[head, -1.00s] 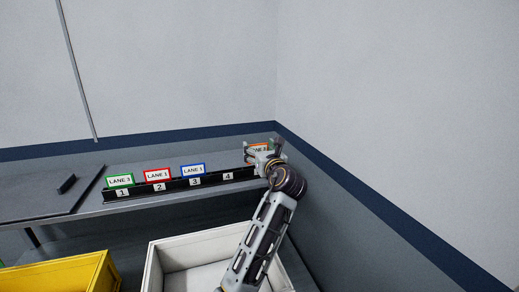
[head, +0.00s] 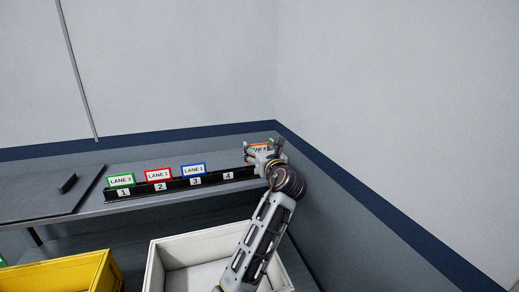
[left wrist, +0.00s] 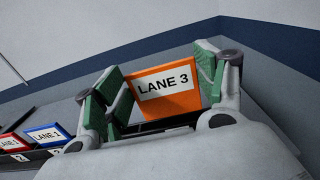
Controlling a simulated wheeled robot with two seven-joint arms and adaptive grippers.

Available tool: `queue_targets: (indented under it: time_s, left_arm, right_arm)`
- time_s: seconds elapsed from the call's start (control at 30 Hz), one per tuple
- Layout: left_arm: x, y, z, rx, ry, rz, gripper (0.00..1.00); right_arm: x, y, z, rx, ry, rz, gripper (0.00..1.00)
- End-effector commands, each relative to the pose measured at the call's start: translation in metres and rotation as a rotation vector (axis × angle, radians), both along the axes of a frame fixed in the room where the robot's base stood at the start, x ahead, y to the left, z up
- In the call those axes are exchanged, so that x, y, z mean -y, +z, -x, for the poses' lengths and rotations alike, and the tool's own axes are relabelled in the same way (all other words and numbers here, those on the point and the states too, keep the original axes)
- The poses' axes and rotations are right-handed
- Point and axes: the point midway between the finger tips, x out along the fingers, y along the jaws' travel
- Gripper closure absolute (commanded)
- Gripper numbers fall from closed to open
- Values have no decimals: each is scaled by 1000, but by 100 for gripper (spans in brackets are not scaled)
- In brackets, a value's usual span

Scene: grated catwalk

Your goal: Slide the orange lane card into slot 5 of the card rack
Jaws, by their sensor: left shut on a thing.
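The orange-framed card reading LANE 3 (left wrist: 168,88) is held between the green-padded fingers of my left gripper (left wrist: 160,76). In the head view the gripper (head: 264,153) is at the right end of the black card rack (head: 140,193), with the orange card (head: 259,147) upright and partly covered. The rack's labels 1 to 4 show; slot 5 is hidden behind my gripper. The card's lower edge is close to the rack, but I cannot tell whether it is seated. My right gripper is not in view.
A green card (head: 120,181), a red card (head: 158,175) and a blue card (head: 194,170) stand in slots 1, 2 and 3. Slot 4 is empty. A white bin (head: 153,265) and a yellow bin (head: 70,272) are below the grey shelf. Walls meet behind the gripper.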

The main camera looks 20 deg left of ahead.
Motion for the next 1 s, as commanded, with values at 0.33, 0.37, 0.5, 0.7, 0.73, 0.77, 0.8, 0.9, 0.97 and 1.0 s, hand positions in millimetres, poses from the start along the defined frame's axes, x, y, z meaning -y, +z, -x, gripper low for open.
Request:
queue_targets:
  time_s: [0.33, 0.37, 0.5, 0.7, 0.73, 0.77, 0.8, 0.9, 0.97, 1.0]
  left_arm:
    - [0, 0, 0, 0, 0, 0, 49]
    - [0, 0, 0, 0, 0, 0, 49]
    - [0, 0, 0, 0, 0, 0, 49]
    - [0, 0, 0, 0, 0, 0, 49]
    - [0, 0, 0, 0, 0, 0, 49]
    - [0, 1, 0, 0, 0, 0, 49]
    - [0, 1, 0, 0, 0, 0, 49]
    - [0, 1, 0, 0, 0, 0, 49]
    - [0, 1, 0, 0, 0, 0, 49]
    - [0, 1, 0, 0, 0, 0, 49]
  right_arm:
    - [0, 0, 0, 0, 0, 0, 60]
    - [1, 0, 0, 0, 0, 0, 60]
    - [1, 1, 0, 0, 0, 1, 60]
    - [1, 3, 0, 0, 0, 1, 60]
    - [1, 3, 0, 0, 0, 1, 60]
    - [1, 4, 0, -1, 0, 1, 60]
    - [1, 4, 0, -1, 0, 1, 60]
    - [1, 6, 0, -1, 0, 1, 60]
    - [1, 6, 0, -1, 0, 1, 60]
    - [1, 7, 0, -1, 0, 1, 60]
